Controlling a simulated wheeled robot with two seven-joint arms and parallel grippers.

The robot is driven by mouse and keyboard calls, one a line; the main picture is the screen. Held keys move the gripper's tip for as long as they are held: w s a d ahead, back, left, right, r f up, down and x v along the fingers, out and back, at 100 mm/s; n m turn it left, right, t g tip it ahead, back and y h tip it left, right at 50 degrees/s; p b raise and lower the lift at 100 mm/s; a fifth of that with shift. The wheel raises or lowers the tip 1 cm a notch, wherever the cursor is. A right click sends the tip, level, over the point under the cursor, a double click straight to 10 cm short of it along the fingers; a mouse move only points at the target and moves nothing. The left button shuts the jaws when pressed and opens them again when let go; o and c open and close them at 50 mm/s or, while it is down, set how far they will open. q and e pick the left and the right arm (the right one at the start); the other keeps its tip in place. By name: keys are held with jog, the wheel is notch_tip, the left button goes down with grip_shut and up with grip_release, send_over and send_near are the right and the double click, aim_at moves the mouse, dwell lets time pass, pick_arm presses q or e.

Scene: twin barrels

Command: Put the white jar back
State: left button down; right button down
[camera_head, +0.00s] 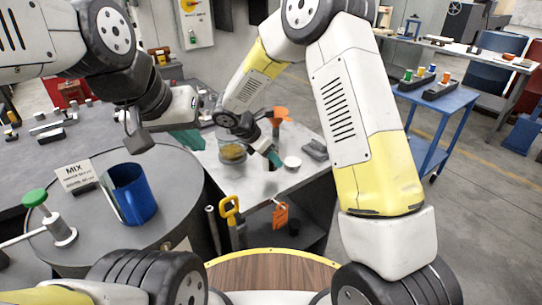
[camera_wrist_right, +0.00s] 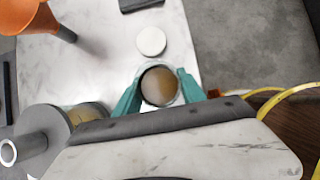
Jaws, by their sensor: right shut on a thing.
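My right gripper (camera_head: 273,156) reaches down to the marble-look table in the head view. In the right wrist view its teal fingers (camera_wrist_right: 160,92) are shut on the sides of a round, open-topped jar (camera_wrist_right: 160,86) with a pale rim and a brown-grey inside. In the head view the gripper hides this jar. A white round disc, perhaps a lid (camera_wrist_right: 151,41), lies just beyond it on the table; it also shows in the head view (camera_head: 292,162). My left gripper (camera_head: 187,139) hangs over the grey barrel's far edge; its opening is unclear.
A glass jar with yellowish contents (camera_head: 232,153) stands left of my right gripper. An orange funnel (camera_head: 279,114) is behind. A blue mug-like container (camera_head: 133,194), a MIX sign (camera_head: 74,176) and a green-knobbed post (camera_head: 48,217) stand on the grey barrel (camera_head: 178,180).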

aim_at(271, 166)
jog(key=shift+f, duration=1.95)
jog(key=shift+f, duration=0.1)
jog(key=c, duration=0.7)
grip_release()
